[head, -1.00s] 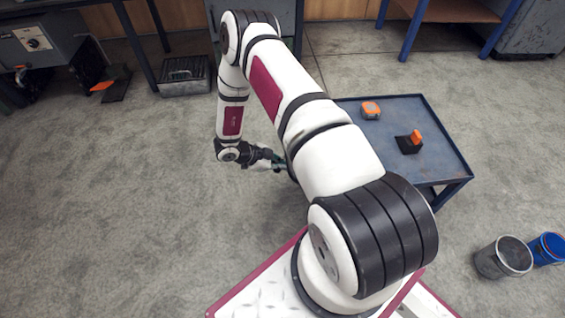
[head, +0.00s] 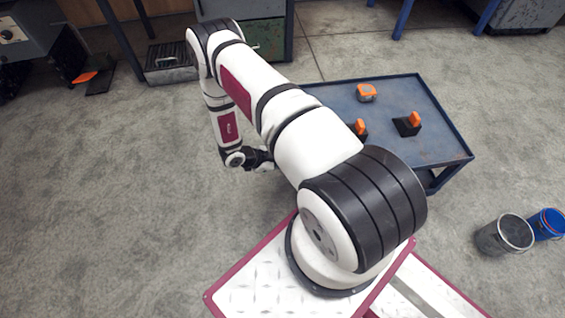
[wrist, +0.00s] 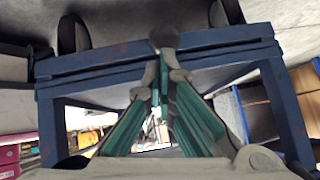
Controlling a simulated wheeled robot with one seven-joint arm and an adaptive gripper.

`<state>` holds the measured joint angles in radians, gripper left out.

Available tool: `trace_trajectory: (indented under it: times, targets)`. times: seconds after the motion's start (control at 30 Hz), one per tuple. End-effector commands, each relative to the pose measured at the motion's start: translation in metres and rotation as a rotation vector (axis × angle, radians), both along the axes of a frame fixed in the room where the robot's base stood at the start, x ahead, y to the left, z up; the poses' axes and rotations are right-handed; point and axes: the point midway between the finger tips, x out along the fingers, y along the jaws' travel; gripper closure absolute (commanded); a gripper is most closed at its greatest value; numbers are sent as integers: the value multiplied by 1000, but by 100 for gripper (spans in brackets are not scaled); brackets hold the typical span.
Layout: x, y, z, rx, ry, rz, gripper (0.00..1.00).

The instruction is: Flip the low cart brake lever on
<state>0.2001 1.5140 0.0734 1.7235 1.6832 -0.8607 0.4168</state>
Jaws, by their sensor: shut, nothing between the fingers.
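The low blue cart (head: 449,133) stands right of my arm in the head view. On its top is a black base with an upright orange lever (head: 415,119). A second orange lever (head: 360,127) on a black base is partly hidden behind my arm. I cannot tell which is the brake lever. My gripper (head: 266,161) is low beside the cart's left side, its tips hidden by my arm. In the wrist view my gripper (wrist: 160,65) is shut and empty, its green-padded fingers pointing toward the blue cart frame (wrist: 90,66); contact cannot be told.
An orange and grey block (head: 366,92) lies on the cart's far part. A grey bin (head: 503,236) and a blue bin (head: 547,223) stand at the right. A black pedal-like piece with orange (head: 92,77) is on the floor at the far left.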

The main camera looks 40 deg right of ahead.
Motion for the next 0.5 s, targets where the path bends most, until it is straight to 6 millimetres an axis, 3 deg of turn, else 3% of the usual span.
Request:
trace_trajectory:
  times: [0.5]
  targets:
    - [-6, -9, -12, -1, 2, 0, 100]
